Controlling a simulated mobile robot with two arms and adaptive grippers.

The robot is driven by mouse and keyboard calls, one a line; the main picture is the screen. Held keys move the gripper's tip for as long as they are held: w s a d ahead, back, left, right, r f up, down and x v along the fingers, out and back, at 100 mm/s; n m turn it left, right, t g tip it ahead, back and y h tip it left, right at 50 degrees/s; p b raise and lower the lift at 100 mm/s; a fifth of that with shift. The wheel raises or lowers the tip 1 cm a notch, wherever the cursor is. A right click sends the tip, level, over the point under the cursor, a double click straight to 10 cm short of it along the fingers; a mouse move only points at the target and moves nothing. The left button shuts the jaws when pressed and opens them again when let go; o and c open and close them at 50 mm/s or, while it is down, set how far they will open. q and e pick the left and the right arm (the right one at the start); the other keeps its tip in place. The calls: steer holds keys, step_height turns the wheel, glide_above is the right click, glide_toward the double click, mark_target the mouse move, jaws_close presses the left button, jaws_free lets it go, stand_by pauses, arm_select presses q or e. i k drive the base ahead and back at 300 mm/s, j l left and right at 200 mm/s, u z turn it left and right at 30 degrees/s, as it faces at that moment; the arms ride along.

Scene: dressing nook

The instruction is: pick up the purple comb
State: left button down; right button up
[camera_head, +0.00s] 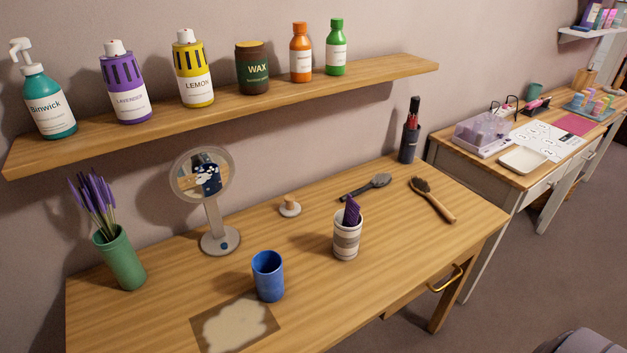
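The purple comb (351,211) stands in a white and grey-brown striped cup (346,239) on the wooden dressing table (310,265). Its upper part sticks out above the rim, and its lower part is hidden inside the cup. Neither of my grippers is in view.
A blue cup (268,276) stands left of the striped cup. A dark brush (367,187) lies behind it and a wooden brush (432,199) to its right. A round mirror (212,200) stands further left. A shelf (230,112) with several bottles overhangs the back. The table's front right is clear.

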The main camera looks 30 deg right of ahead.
mark_target(351, 212)
steer(key=z, duration=1.15)
